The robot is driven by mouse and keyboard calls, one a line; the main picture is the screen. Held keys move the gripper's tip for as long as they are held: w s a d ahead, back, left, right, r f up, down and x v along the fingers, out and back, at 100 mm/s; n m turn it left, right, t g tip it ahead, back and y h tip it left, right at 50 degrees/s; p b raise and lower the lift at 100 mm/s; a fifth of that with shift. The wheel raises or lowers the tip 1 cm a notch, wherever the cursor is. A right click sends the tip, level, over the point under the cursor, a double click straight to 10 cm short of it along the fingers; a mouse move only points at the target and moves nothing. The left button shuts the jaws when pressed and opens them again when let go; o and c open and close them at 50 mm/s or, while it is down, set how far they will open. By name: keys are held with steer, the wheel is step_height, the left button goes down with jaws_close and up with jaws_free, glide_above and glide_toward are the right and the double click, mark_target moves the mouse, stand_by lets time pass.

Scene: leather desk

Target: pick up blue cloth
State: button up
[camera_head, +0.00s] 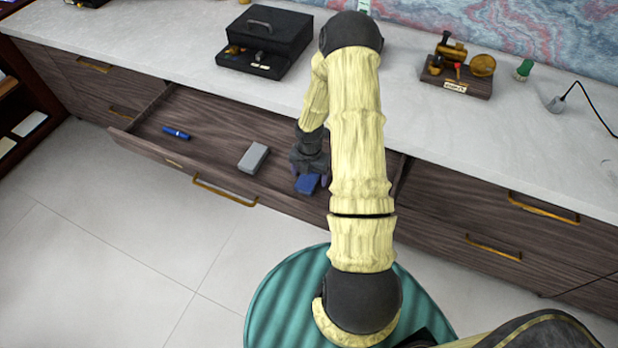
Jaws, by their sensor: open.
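The blue cloth (307,184) is a small dark blue patch in the open drawer (215,117), toward its front side. My gripper (309,174) points down into the drawer right at the cloth, with its fingers around or just above it. The jaws are open. The gripper body and my arm hide part of the cloth and the drawer to the right. I cannot tell whether the fingers touch the cloth.
In the drawer, a grey box (253,158) lies left of my gripper and a blue pen-like item (176,133) farther left. The drawer's front wall (215,180) is close. A black case (265,40) and a brass instrument (458,70) stand on the counter (440,120).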

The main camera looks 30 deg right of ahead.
mark_target(309, 176)
steer(key=c, duration=1.1)
step_height(309, 176, up, 10)
steer(key=shift+p, duration=0.85)
